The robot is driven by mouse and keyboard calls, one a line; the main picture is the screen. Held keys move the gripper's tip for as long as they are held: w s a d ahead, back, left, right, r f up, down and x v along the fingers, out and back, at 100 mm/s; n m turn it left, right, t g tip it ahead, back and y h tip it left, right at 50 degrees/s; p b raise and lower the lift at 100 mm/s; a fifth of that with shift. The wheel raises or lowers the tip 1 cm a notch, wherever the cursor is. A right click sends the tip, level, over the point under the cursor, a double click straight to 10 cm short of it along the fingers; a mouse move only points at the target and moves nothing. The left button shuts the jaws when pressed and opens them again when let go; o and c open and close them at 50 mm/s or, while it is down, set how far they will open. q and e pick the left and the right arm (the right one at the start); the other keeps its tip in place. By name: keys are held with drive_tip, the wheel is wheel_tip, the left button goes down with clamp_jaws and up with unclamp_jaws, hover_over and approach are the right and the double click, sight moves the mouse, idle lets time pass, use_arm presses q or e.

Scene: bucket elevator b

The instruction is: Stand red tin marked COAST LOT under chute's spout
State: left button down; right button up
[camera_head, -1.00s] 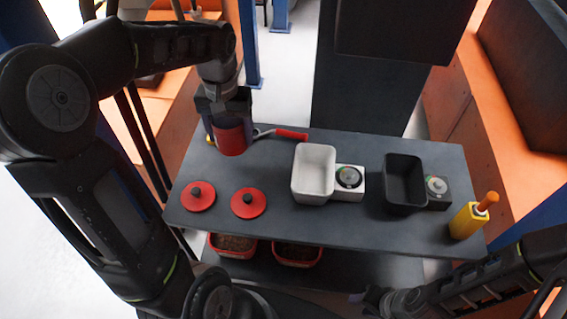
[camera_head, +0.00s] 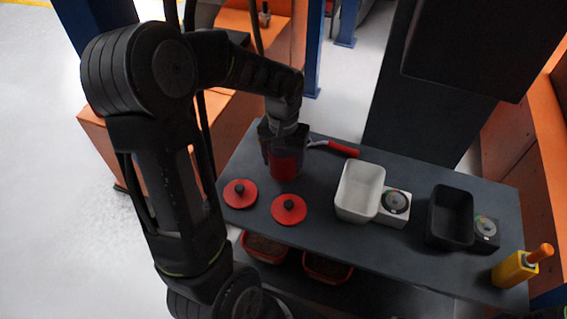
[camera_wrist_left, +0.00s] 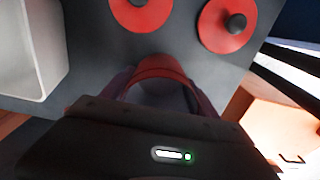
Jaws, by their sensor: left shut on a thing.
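A red tin (camera_head: 285,166) is upright at the far left of the dark table. My left gripper (camera_head: 284,150) is shut on it from above and behind. I cannot tell whether its base touches the table. No marking on it is readable. In the left wrist view the red rim of the tin (camera_wrist_left: 156,68) shows between the fingers, partly hidden by the gripper body. No chute spout can be made out for certain. My right gripper is not in view.
Two red lids (camera_head: 240,193) and (camera_head: 289,209) lie in front of the tin. A red-handled tool (camera_head: 343,149) lies behind it. To the right are a white bin (camera_head: 343,205), a black bin (camera_head: 436,236), two dial boxes and a yellow holder (camera_head: 511,271). Red tubs (camera_head: 327,267) sit on the lower shelf.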

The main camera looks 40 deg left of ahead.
use_arm(q)
drive_tip(key=shift+f, duration=0.7)
drive_tip(key=shift+f, duration=0.15)
drive_tip(key=shift+c, duration=1)
unclamp_jaws()
